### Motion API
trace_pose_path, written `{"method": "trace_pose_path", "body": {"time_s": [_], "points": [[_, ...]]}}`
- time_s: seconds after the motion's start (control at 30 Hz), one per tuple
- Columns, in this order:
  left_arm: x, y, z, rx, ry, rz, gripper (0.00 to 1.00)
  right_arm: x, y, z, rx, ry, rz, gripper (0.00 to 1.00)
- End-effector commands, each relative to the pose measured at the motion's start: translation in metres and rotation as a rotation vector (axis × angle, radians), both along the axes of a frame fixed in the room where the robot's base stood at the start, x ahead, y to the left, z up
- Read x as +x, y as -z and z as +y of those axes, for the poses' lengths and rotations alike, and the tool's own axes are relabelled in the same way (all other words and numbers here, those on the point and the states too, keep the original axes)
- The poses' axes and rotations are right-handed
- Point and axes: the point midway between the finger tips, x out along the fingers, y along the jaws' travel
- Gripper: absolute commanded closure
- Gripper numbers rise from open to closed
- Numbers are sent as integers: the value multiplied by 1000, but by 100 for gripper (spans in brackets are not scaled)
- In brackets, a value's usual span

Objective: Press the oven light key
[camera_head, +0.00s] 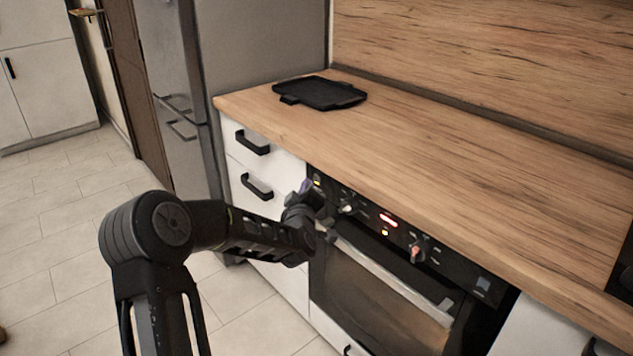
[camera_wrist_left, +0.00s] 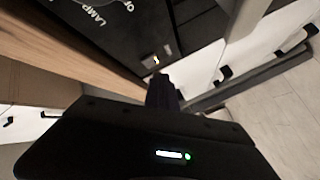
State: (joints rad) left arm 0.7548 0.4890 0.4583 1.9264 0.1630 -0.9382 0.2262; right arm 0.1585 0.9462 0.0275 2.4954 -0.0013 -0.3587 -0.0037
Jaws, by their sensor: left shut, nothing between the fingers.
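The oven's black control panel (camera_head: 388,226) runs below the worktop edge. A small key with a yellow light (camera_head: 317,182) is at the panel's left end; it also shows in the left wrist view (camera_wrist_left: 150,60). A "LAMP" label (camera_wrist_left: 92,14) is printed on the panel there; I cannot tell which control it belongs to. My left gripper (camera_head: 314,199) is shut and empty in front of the panel's left end. In the left wrist view its dark fingertips (camera_wrist_left: 161,88) point toward the lit key, just short of it in the picture; contact cannot be told. My right gripper is not in view.
The oven door handle (camera_head: 390,276) sticks out below the panel. Knobs (camera_head: 417,252) and a red display (camera_head: 388,219) sit along the panel. The wooden worktop (camera_head: 440,150) overhangs above, with a black tray (camera_head: 320,93) at the back. White drawers (camera_head: 265,165) stand to the left.

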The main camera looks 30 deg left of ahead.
Motion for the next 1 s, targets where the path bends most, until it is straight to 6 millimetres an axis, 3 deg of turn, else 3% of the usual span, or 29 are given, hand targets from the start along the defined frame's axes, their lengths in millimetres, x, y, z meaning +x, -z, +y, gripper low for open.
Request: {"method": "trace_pose_path", "body": {"time_s": [0.53,1.0], "points": [[-51,1,16,1,-1,1,100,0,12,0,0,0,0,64],[-55,1,16,0,-1,1,100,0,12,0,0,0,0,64]]}}
